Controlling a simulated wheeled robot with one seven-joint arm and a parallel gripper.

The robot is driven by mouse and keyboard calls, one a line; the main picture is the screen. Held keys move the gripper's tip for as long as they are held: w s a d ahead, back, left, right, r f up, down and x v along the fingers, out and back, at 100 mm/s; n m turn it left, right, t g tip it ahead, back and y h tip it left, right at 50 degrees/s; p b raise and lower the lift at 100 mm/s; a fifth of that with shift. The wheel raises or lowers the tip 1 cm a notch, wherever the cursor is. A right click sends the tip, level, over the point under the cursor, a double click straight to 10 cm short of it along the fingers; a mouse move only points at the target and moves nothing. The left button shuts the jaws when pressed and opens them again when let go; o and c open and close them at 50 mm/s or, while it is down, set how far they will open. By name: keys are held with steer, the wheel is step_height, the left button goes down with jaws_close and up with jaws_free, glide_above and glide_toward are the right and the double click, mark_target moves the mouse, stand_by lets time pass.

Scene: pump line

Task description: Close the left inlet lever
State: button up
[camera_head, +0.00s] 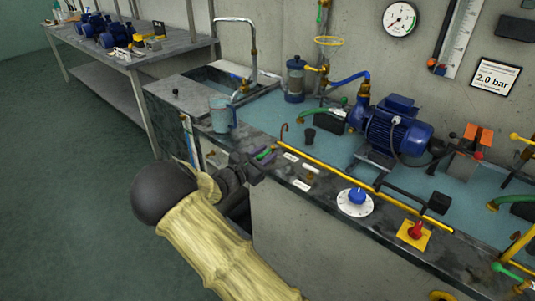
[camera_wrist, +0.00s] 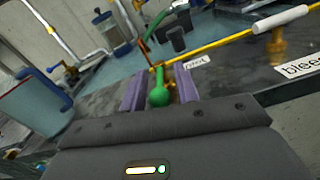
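A green lever (camera_head: 266,153) with a rounded end sits near the front edge of the bench, beside a small white label. In the wrist view the green lever (camera_wrist: 160,92) points toward my gripper (camera_wrist: 160,92), with a brass part behind it. My gripper (camera_head: 262,157) has purple fingers, one on each side of the green lever. The fingers stand apart, and a narrow gap seems to show on both sides of the lever. The label (camera_wrist: 196,62) behind it is partly hidden and hard to read. In the head view my arm and hand hide part of the bench front.
A light blue bucket (camera_head: 220,116) stands left of my gripper. A yellow pipe (camera_head: 325,167) runs right along the bench edge. A white-handled brass valve (camera_wrist: 277,32) with a "bleed" label (camera_wrist: 304,67) is to the right. A blue dial (camera_head: 357,195) and red knob (camera_head: 415,230) lie farther right.

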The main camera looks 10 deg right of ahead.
steer(key=shift+w+d, duration=0.4)
steer(key=shift+d, duration=0.15)
jaws_close()
steer(key=shift+a, duration=0.1)
